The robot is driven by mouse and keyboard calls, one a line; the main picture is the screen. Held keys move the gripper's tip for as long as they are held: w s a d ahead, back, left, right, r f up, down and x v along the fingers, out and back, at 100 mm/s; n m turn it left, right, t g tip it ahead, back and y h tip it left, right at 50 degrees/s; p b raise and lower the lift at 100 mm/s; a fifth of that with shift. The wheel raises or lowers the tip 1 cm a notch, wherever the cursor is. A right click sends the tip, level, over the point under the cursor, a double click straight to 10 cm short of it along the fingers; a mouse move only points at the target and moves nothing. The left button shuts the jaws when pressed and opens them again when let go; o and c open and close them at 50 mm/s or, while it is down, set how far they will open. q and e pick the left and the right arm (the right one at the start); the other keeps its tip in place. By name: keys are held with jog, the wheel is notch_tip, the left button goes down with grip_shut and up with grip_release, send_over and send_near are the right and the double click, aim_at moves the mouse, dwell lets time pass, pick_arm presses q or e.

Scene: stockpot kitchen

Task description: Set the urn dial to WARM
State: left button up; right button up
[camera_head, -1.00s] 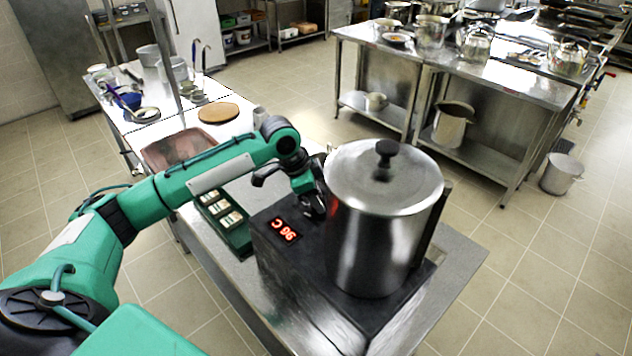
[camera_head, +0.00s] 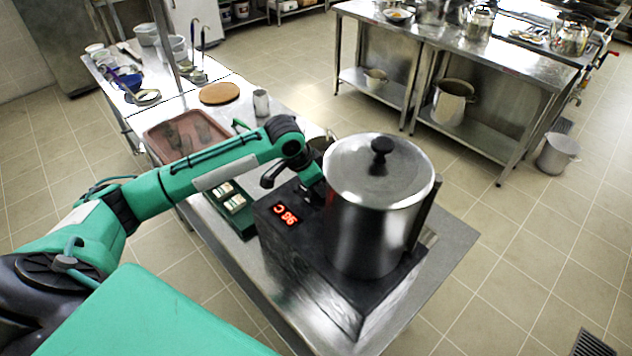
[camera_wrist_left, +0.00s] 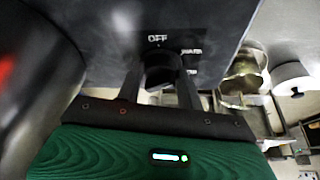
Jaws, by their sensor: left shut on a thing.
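The urn (camera_head: 370,235) is a tall steel pot with a lid and black knob. It stands on a black base (camera_head: 300,270) with a red display (camera_head: 286,214) that seems to read 96 C. My left gripper (camera_wrist_left: 161,82) is shut on the black dial (camera_wrist_left: 162,62), one finger on each side of it. OFF is printed above the dial and WARM to its upper right; a third label below WARM is partly hidden. I cannot tell where the dial points. In the head view the arm and urn mostly hide the dial and fingertips. My right gripper is not in view.
A green tray with small packs (camera_head: 238,222) sits left of the base, partly under my arm. Behind it are a reddish-brown tray (camera_head: 160,140), a round brown board (camera_head: 220,93) and a steel cup (camera_head: 261,103). Open floor lies right of the table.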

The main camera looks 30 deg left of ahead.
pick_arm(q)
jog(key=o, duration=1)
jog(key=shift+r, duration=0.1)
jog(key=shift+s+a+r, duration=0.1)
jog(key=shift+r, duration=0.2)
jog(key=shift+b+v, duration=1.75)
jog(key=shift+v, duration=4.75)
jog(key=shift+f, duration=0.1)
